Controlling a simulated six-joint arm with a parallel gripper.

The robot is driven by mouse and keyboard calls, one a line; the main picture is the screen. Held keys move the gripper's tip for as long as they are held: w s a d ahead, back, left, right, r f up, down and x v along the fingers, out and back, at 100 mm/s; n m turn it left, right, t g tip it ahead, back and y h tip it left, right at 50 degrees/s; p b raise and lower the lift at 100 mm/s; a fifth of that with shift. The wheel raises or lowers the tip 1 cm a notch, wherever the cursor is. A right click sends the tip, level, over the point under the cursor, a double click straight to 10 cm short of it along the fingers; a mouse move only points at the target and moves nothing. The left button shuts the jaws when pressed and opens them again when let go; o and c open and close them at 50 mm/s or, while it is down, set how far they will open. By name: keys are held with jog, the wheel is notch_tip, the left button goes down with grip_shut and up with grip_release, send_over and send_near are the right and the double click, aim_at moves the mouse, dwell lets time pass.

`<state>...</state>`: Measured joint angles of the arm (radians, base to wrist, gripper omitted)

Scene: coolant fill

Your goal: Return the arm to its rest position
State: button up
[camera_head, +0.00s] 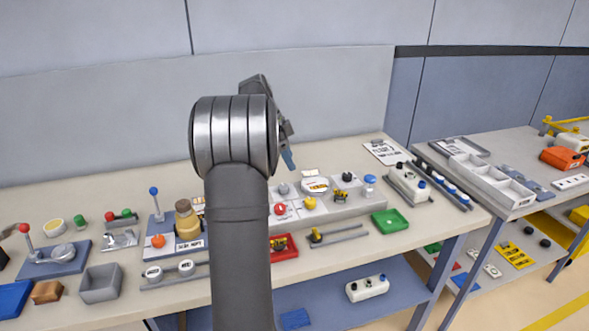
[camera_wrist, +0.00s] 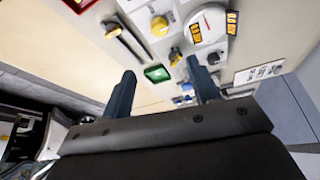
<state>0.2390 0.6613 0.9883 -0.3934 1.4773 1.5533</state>
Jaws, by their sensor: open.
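My arm rises in the middle of the head view and hides part of the bench behind it. My gripper (camera_head: 288,146) is partly hidden by the arm; a bluish fingertip shows just right of the wrist, above the bench. In the wrist view my gripper (camera_wrist: 162,88) shows two dark fingers set wide apart, with nothing between them touching either. It is open and empty, clear of the bench things.
The long bench (camera_head: 349,160) carries several fixtures, a green tray (camera_head: 390,221), a red tray (camera_head: 284,247), a grey box (camera_head: 100,284) and a tan bottle (camera_head: 187,221). A second bench (camera_head: 528,147) stands at right. A clipboard (camera_head: 383,151) lies at the back.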

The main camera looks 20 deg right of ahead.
aim_at(310, 200)
jog(key=shift+a+r, duration=0.15)
jog(key=shift+r, duration=0.25)
jog(key=x, duration=1.7)
jog(key=shift+f, duration=0.25)
jog(key=shift+r, duration=0.1)
jog(key=shift+s+n+t, duration=0.1)
jog(key=shift+n+t, duration=0.2)
jog(key=shift+n, duration=0.6)
jog(key=n+t, duration=0.1)
jog(key=n, duration=0.2)
jog(key=n+t, duration=0.1)
jog(key=n, duration=0.2)
jog(key=shift+s+t+y, duration=0.1)
jog(key=shift+t+y, duration=0.2)
jog(key=shift+s+n+t+y, duration=0.1)
jog(key=shift+n+t+y, duration=0.2)
jog(key=shift+n, duration=0.9)
jog(key=shift+n+t+y, duration=0.2)
jog(key=shift+n+y, duration=0.1)
jog(key=shift+n, duration=0.9)
jog(key=shift+n+t+y, duration=0.4)
jog(key=shift+n+y, duration=0.2)
jog(key=shift+n, duration=1.1)
